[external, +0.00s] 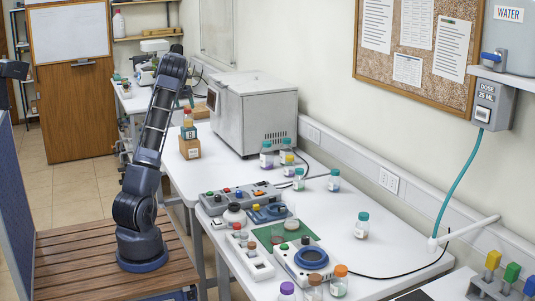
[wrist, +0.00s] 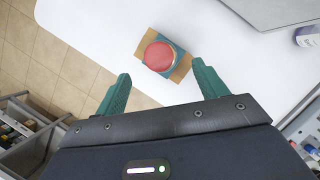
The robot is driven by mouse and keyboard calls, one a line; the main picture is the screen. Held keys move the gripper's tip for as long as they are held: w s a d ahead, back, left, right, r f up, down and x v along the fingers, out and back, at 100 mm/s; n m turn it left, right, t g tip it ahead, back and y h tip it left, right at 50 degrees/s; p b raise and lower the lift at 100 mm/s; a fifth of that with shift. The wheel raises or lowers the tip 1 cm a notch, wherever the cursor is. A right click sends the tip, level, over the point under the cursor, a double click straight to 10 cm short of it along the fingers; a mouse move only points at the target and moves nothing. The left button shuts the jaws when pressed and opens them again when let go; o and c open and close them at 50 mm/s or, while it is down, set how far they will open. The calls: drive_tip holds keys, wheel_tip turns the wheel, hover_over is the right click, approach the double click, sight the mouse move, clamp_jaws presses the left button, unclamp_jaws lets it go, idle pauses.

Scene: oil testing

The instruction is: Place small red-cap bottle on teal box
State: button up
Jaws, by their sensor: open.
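The small red-cap bottle (external: 188,118) stands upright on a small teal box (external: 189,132), which rests on a brown box (external: 189,148) at the left edge of the far table. In the wrist view the round red cap (wrist: 158,56) is seen from above and hides most of the bottle. A teal rim (wrist: 179,68) shows around it, with the brown box (wrist: 181,74) beneath. My gripper (wrist: 161,69) is open and empty, its teal fingers apart and the cap just beyond the fingertips in the picture.
A grey oven-like device (external: 255,115) stands right of the boxes. Several teal-capped bottles (external: 334,181) stand along the table. Control panels (external: 240,197) are on the near table. In the wrist view, white table surface lies around the boxes and the tiled floor (wrist: 60,60) is at left.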

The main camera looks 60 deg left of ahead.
drive_tip(key=shift+v, duration=1.65)
drive_tip(key=w+d+r+m+h, duration=0.15)
drive_tip(key=d+m, duration=0.25)
drive_tip(key=d, duration=0.5)
drive_tip(key=w+d+r+m+t, duration=0.1)
drive_tip(key=w+d+r+m, duration=0.25)
drive_tip(key=d, duration=0.45)
drive_tip(key=w+d+r+m+h, duration=0.1)
drive_tip(key=w+d+m, duration=0.1)
drive_tip(key=d+m, duration=0.5)
drive_tip(key=s+d+r+m+h, duration=0.15)
drive_tip(key=d+m, duration=0.65)
drive_tip(key=d, duration=1.5)
drive_tip(key=s+d+f+m, duration=0.1)
drive_tip(key=s+d+m, duration=0.35)
drive_tip(key=d, duration=0.45)
drive_tip(key=s+d+f+m, duration=0.1)
drive_tip(key=s+d+m, duration=0.3)
drive_tip(key=d+m, duration=0.3)
drive_tip(key=s+d+f+m, duration=0.6)
drive_tip(key=s+d+m, duration=0.5)
drive_tip(key=s+d, duration=0.1)
drive_tip(key=shift+s+d+f+y, duration=0.15)
drive_tip(key=shift+s+d+y, duration=0.1)
drive_tip(key=shift+y, duration=0.15)
